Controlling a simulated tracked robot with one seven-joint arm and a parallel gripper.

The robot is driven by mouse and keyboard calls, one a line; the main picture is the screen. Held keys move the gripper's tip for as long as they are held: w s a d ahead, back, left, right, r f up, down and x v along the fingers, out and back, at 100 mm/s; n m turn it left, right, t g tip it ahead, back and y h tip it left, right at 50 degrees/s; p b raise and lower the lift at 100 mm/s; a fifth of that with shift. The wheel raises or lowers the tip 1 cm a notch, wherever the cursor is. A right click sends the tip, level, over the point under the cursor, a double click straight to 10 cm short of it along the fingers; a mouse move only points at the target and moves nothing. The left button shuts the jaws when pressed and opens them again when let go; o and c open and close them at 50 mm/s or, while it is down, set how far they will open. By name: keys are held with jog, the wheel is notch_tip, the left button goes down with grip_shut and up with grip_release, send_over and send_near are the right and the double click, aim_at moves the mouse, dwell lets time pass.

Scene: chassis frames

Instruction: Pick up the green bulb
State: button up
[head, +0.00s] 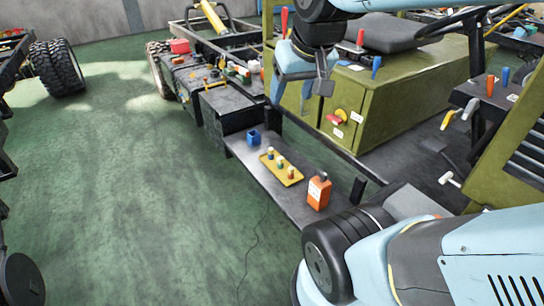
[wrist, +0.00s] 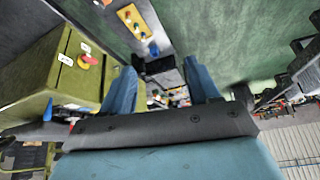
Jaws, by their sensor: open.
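A yellow tray (head: 286,179) with three small bulbs stands on the dark side step of the vehicle in the head view. The bulbs are tiny and their colours are hard to tell, so I cannot be sure which is the green bulb. The tray (wrist: 124,14) also shows at the top of the wrist view, with the bulbs partly blurred. My gripper (head: 299,94) hangs above and beyond the tray in the head view, well apart from it. Its two fingers (wrist: 160,82) are spread and nothing is between them in the wrist view.
The green engine housing (head: 374,105) with a red-yellow knob rises right beside my gripper. The green floor (head: 130,190) to the left is clear.

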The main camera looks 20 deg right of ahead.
jog(key=w+d+f+m, duration=0.1)
jog(key=w+f, duration=0.1)
jog(key=w, duration=0.4)
jog(key=w+d+f+m, duration=0.1)
jog(key=w+d+f, duration=0.1)
jog(key=w, duration=0.4)
jog(key=m+g+h, duration=0.2)
jog(key=m, duration=0.2)
send_over(280, 158)
jog(key=s+a, duration=0.2)
jog(key=s, duration=0.2)
notch_tip(280, 158, down, 38)
jog(key=shift+x, duration=6.35)
jog(key=shift+w, duration=0.1)
jog(key=c, duration=1.1)
jog(key=shift+r, duration=0.15)
